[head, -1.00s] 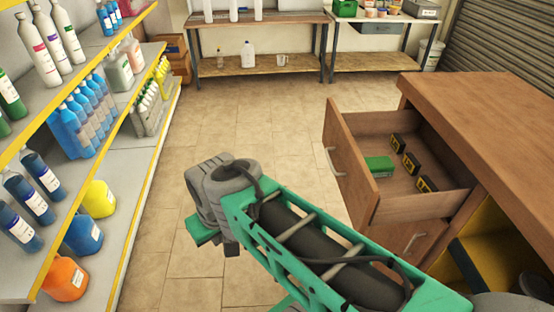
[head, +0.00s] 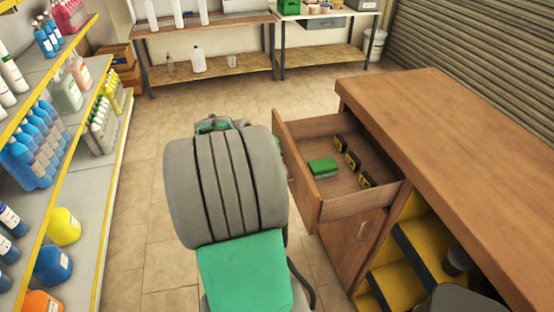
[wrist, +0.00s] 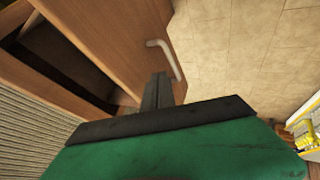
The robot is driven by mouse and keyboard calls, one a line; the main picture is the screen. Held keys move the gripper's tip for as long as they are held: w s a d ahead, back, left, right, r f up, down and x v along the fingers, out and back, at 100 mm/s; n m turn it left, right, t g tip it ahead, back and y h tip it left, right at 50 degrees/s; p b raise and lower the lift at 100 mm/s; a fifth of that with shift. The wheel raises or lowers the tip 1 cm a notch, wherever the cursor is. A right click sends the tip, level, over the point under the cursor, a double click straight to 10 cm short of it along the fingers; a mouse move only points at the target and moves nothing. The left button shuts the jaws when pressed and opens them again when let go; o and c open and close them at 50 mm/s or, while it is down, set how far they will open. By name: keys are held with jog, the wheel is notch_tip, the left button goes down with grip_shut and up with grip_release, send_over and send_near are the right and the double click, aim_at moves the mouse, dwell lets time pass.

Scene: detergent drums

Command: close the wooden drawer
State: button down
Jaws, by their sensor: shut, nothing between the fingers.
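The wooden drawer (head: 298,172) stands pulled out of the wooden cabinet (head: 440,120) at the right of the head view. In it lie a green sponge-like block (head: 322,168) and several black and yellow items (head: 353,162). In the wrist view the drawer front (wrist: 115,38) fills the upper left, with its pale curved handle (wrist: 165,54). My gripper (wrist: 158,80) is shut and empty, its fingertips just below the handle and close to the drawer front. Contact cannot be told. My arm hides the gripper and handle in the head view.
A shelf of bottles and jugs (head: 75,190) runs along the left. Two workbenches (head: 210,72) stand at the back. A cupboard door (head: 355,240) and yellow-lined open shelves (head: 415,255) are below the cabinet top.

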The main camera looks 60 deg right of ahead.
jog(key=p, duration=0.1)
send_near(289, 171)
jog(key=x, duration=0.5)
jog(key=shift+w+d, duration=0.1)
jog(key=shift+w, duration=0.05)
jog(key=shift+f, duration=0.1)
